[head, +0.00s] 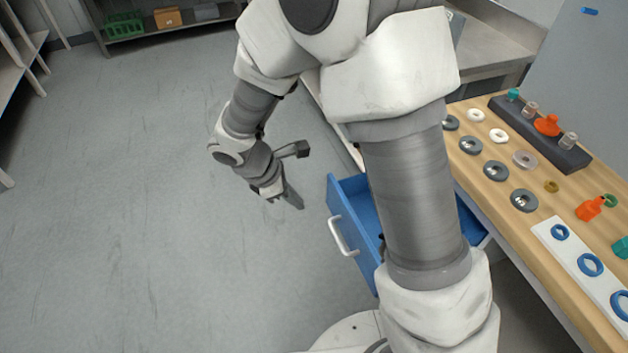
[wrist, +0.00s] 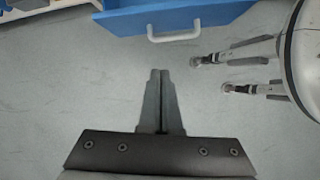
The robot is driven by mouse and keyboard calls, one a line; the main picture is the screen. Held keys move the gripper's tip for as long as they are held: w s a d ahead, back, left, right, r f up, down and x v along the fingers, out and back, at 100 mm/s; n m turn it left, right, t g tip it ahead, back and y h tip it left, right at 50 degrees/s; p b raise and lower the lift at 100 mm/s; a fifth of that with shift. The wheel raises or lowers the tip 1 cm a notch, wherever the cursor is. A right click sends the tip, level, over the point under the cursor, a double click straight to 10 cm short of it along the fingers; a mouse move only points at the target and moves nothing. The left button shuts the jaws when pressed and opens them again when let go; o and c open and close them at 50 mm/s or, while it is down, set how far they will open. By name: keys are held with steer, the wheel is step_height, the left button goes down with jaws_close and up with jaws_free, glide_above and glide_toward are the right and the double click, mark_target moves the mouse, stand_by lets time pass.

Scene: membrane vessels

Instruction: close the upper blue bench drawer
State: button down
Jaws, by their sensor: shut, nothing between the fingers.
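The blue bench drawer (head: 341,215) stands pulled out from under the wooden bench, with its white handle (head: 342,236) on the front face. My arm hides part of the drawer's inside. In the wrist view the drawer front (wrist: 178,18) is at the top, with its handle (wrist: 174,34) below the front's edge. My gripper (head: 297,203) is to the left of the drawer front, apart from it, over open floor. In the wrist view the fingers (wrist: 160,75) are shut together with nothing between them, pointing towards the drawer, and a gap of floor shows between fingertips and handle.
The wooden bench top (head: 480,190) holds several grey rings, a dark rack (head: 570,155) with fittings, and a white strip (head: 577,262) with blue rings. A shelf with a green crate (head: 124,25) stands at the back. The floor left of the drawer is clear.

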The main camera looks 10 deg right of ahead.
step_height(320, 180, down, 7)
steer(key=a+n+b, duration=0.1)
steer(key=a+n, duration=0.1)
steer(key=w+d+f+b, duration=0.1)
steer(key=d+f+b, duration=0.1)
steer(key=d+f, duration=0.5)
steer(key=shift+w+d+f+b, duration=0.35)
steer(key=shift+f+b, duration=0.05)
steer(key=w+d+p, duration=0.1)
steer(key=w+d, duration=0.1)
steer(key=d, duration=0.7)
steer(key=w+d+p, duration=0.1)
steer(key=w+d, duration=0.2)
steer(key=d, duration=0.7)
steer(key=w+d, duration=0.2)
steer(key=d, duration=0.7)
steer(key=shift+w+d+p, duration=0.2)
steer(key=shift+w+p, duration=0.1)
steer(key=shift+p, duration=0.1)
